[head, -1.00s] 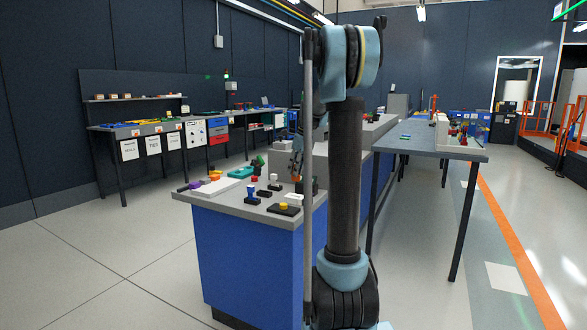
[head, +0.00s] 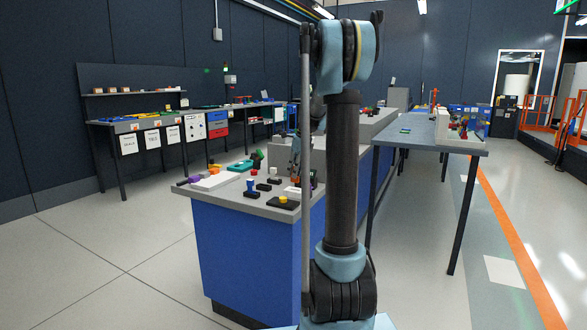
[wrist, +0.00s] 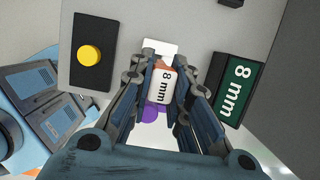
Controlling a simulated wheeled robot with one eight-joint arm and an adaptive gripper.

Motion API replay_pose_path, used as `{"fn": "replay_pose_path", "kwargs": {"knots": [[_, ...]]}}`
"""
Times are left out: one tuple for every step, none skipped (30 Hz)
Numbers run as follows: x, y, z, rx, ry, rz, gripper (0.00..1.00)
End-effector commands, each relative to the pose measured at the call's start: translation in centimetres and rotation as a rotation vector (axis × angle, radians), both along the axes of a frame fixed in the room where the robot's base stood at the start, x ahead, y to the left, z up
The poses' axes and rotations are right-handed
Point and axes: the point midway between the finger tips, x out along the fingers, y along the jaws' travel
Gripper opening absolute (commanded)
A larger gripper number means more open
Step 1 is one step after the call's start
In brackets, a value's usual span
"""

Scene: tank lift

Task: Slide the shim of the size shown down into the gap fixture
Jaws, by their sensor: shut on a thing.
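In the wrist view my gripper (wrist: 163,88) is shut on a small white shim (wrist: 163,86) marked "8 mm". An orange-brown edge shows just above the label. A dark plate with a green sign (wrist: 234,88) reading "8 mm" is to the right of the fingers. A white block (wrist: 160,47) lies just beyond the fingertips; I cannot tell if it is the gap fixture. In the head view my gripper (head: 296,165) is low over the right end of the grey worktop (head: 228,197), partly hidden by my arm. The shim cannot be made out there.
A black plate with a yellow knob (wrist: 89,55) sits left of the fingers. A purple round thing (wrist: 152,112) shows between the fingers. Several small coloured parts and a white tray (head: 213,181) crowd the worktop. A second table (head: 430,138) stands to the right.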

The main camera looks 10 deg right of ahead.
Motion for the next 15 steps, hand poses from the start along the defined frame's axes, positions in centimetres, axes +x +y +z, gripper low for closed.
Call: {"fn": "replay_pose_path", "kwargs": {"knots": [[0.0,0.0,-0.4,0.0,0.0,0.0,0.0],[0.0,0.0,-0.6,0.0,0.0,0.0,0.0],[0.0,0.0,-0.9,0.0,0.0,0.0,0.0],[0.0,0.0,-1.1,0.0,0.0,0.0,0.0],[0.0,0.0,-1.2,0.0,0.0,0.0,0.0],[0.0,0.0,-1.4,0.0,0.0,0.0,0.0],[0.0,0.0,-1.6,0.0,0.0,0.0,0.0],[0.0,0.0,-1.7,0.0,0.0,0.0,0.0],[0.0,0.0,-1.8,0.0,0.0,0.0,0.0],[0.0,0.0,-1.9,0.0,0.0,0.0,0.0],[0.0,0.0,-2.0,0.0,0.0,0.0,0.0],[0.0,0.0,-2.0,0.0,0.0,0.0,0.0],[0.0,0.0,-2.1,0.0,0.0,0.0,0.0],[0.0,0.0,-2.1,0.0,0.0,0.0,0.0],[0.0,0.0,-2.1,0.0,0.0,0.0,0.0]]}}
